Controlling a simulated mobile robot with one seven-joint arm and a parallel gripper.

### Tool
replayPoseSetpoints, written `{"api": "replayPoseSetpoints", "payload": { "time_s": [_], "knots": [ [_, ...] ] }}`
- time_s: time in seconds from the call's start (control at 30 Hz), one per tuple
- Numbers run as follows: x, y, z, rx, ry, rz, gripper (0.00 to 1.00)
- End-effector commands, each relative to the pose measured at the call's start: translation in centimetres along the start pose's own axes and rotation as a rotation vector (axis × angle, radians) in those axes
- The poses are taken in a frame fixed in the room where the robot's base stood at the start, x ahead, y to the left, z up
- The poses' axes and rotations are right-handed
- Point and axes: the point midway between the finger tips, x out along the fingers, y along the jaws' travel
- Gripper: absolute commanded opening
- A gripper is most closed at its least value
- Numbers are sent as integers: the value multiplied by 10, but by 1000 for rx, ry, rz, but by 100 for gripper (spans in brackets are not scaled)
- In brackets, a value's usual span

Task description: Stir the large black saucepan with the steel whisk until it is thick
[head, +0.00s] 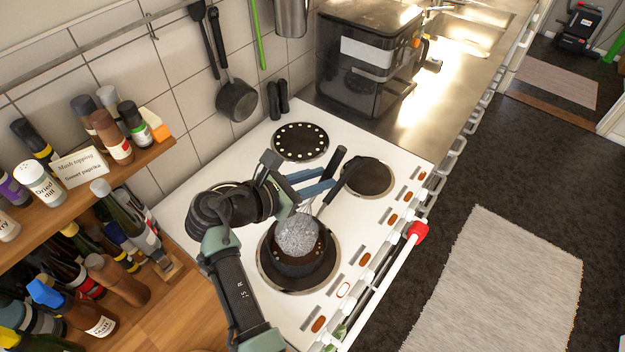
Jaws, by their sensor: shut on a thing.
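The large black saucepan (304,268) stands on the front left hotplate of the white cooker. Its dark handle points up and to the right. The steel whisk (297,236) has its round wire head down at the pan's opening, covering much of the inside. The contents are mostly hidden, and I cannot tell how thick they are. My gripper (325,182) is above the pan's far side, its blue fingers shut on the whisk's handle. The whisk is tilted, with its dark handle end up and to the right.
A red item (418,231) hangs on the front rail (382,275). A spice shelf (95,180) and bottles crowd the left. A small black pan (237,100) hangs on the wall. A dark appliance (350,85) stands beyond.

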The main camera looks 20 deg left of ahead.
Motion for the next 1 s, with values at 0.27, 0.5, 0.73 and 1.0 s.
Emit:
{"api": "replayPoseSetpoints", "payload": {
  "time_s": [0.27, 0.5, 0.73, 1.0],
  "knots": [
    [20, -6, -16, 3, 0, -1, 0],
    [17, -5, -34, 0, 1, 1, 0],
    [17, -5, -53, 0, 1, 0, 0],
    [17, -5, -74, 0, 1, 1, 0]
  ]
}}
